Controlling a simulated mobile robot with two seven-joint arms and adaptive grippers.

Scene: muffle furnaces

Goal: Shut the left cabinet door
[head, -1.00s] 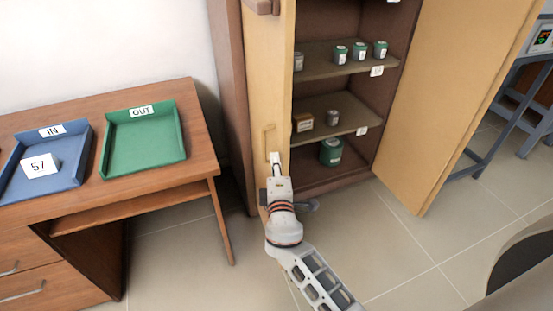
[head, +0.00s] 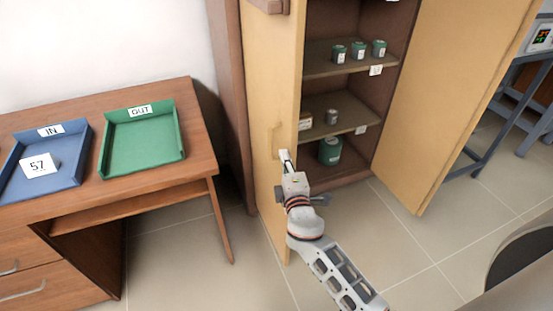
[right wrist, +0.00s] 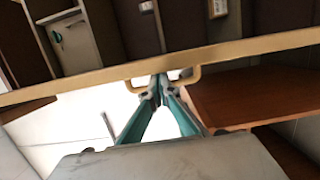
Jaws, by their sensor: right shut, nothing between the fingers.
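The left cabinet door (head: 258,90) is pale yellow and stands partly open, covering the left part of the shelves. Its handle (head: 270,141) is a pale loop on the outer face; it also shows in the right wrist view (right wrist: 194,78). My right gripper (head: 285,156) is shut and empty, with its tips at the door near the handle and free edge. In the right wrist view the closed fingertips (right wrist: 159,87) overlap the middle of the handle loop; exact contact cannot be told. My left gripper is not in view.
The right cabinet door (head: 440,100) stands wide open. Shelves hold several small green cans and a larger green can (head: 330,151). A wooden desk (head: 190,115) with a blue tray (head: 68,178) and a green tray (head: 178,150) stands left. Floor before the cabinet is clear.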

